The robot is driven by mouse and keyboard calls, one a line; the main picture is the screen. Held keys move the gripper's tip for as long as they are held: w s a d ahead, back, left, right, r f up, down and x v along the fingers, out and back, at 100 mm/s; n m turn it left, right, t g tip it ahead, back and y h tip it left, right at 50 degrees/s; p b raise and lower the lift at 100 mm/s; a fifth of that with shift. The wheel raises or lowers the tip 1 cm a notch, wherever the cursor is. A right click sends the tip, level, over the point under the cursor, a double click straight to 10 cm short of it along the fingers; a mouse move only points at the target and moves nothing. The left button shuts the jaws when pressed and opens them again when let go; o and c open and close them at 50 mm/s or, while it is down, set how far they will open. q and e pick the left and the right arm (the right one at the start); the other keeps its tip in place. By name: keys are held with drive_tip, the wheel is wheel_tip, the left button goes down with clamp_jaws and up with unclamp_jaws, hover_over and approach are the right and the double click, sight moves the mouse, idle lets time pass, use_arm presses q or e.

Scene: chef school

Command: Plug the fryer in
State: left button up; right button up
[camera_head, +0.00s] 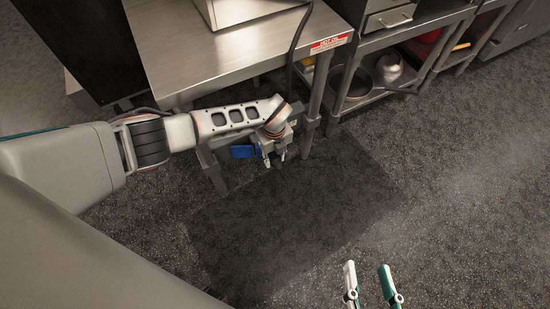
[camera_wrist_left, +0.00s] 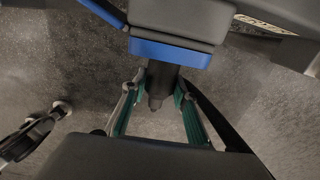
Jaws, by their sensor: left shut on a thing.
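My left arm reaches in from the left to the front of the steel table. In the left wrist view my left gripper (camera_wrist_left: 158,88) is shut on a dark, round plug-like piece (camera_wrist_left: 156,101). A blue-edged black block (camera_wrist_left: 170,52) is just past the fingertips; I cannot tell whether it is part of the plug or a socket. In the head view the gripper (camera_head: 276,158) is beside a blue piece (camera_head: 242,152). A steel appliance (camera_head: 240,8), perhaps the fryer, stands on the table, with a dark cable (camera_head: 296,45) hanging nearby. My right gripper (camera_head: 367,265) is open and empty above the floor.
The steel table (camera_head: 185,50) has legs close to my left gripper and a red-and-white label (camera_head: 330,43) at its corner. A shelf unit (camera_head: 400,60) with pots stands to the right. The dark floor in front is clear.

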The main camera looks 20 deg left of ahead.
use_arm(q)
drive_tip(key=shift+w+a, duration=0.6)
drive_tip(key=shift+a, duration=0.1)
idle(0.6)
drive_tip(key=o, duration=1.2)
drive_tip(key=shift+s+d, duration=0.1)
